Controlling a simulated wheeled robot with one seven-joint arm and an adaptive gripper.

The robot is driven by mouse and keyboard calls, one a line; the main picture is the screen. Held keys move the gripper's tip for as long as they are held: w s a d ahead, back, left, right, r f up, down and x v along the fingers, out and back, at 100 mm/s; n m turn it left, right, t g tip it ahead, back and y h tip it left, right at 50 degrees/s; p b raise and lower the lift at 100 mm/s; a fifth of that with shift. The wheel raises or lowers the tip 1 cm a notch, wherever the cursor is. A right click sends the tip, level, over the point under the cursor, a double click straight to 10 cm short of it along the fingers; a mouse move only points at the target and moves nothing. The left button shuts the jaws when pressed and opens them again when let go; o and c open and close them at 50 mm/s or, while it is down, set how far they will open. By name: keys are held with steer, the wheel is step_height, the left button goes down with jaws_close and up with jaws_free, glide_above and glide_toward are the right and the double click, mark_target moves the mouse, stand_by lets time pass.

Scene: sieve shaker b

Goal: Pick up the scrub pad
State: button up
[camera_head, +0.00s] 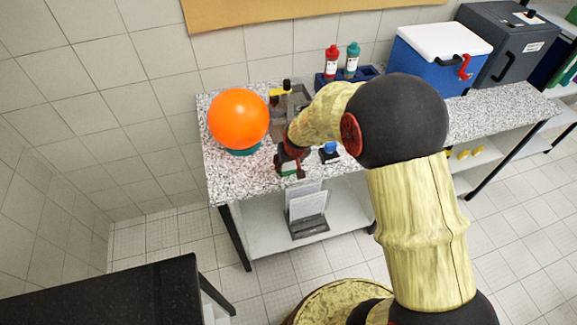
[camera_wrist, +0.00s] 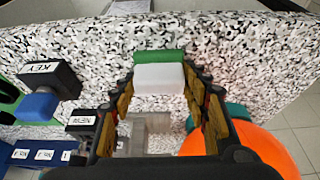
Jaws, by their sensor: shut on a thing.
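The scrub pad (camera_wrist: 158,77) has a white body and a green layer, and it shows between my two fingers in the wrist view. My gripper (camera_wrist: 161,80) is shut on it, with a finger on each side. In the head view my gripper (camera_head: 290,160) is over the front edge area of the speckled counter, and a small green and white bit of the pad (camera_head: 287,172) shows under it. I cannot tell whether the pad touches the counter.
A large orange ball (camera_head: 238,117) sits on a teal ring (camera_head: 243,150) left of my gripper. A black block labelled KEY with a blue part (camera_wrist: 40,104) stands close by. Behind are a grey tray (camera_head: 297,100) and a blue rack (camera_head: 366,73) with two bottles. A cooler (camera_head: 433,60) stands farther right.

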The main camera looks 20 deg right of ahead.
steer(key=shift+r, duration=0.7)
steer(key=s+r+p, duration=0.2)
steer(key=s+r, duration=0.9)
steer(key=s, duration=0.3)
steer(key=shift+r+p, duration=0.3)
steer(key=shift+p, duration=0.1)
steer(key=o, duration=0.7)
steer(key=shift+c, duration=1.3)
